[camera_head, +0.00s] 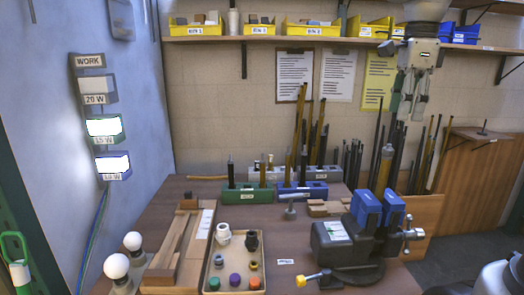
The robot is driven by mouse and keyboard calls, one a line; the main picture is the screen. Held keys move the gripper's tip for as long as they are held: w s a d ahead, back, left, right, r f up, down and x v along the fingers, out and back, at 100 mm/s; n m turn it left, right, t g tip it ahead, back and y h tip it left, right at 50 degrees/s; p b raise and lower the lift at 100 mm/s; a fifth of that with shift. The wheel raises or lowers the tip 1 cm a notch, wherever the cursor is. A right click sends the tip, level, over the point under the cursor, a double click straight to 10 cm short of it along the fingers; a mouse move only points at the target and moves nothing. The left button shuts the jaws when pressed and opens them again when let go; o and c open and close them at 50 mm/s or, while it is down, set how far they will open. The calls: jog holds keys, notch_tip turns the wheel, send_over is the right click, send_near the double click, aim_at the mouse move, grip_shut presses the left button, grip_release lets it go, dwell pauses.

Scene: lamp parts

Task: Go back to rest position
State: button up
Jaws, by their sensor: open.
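My gripper (408,108) is at the upper right of the head view, pointing down, with its fingers apart and nothing seen between them. It hangs in front of the back wall, well above the bench, and overlaps the shelf edge. Below it, a dark vise (345,245) with blue jaws stands on the bench (285,224). A yellow-gold upright part (384,168) shows behind the blue jaws; whether the vise holds it is unclear.
A tray (257,283) of small lamp parts, a wooden jig (165,258) and two white bulbs (116,266) are at front left. Green (247,194), blue (303,191) and grey holders with upright rods stand behind. A shelf (280,39) carries yellow bins.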

jog(key=s+d+f+n+t, duration=0.1)
jog(key=s+f+n+t, duration=0.2)
jog(key=s+f+n, duration=1.1)
jog(key=n, duration=0.7)
jog(key=shift+s+d+f+t, duration=0.3)
jog(key=shift+f, duration=0.05)
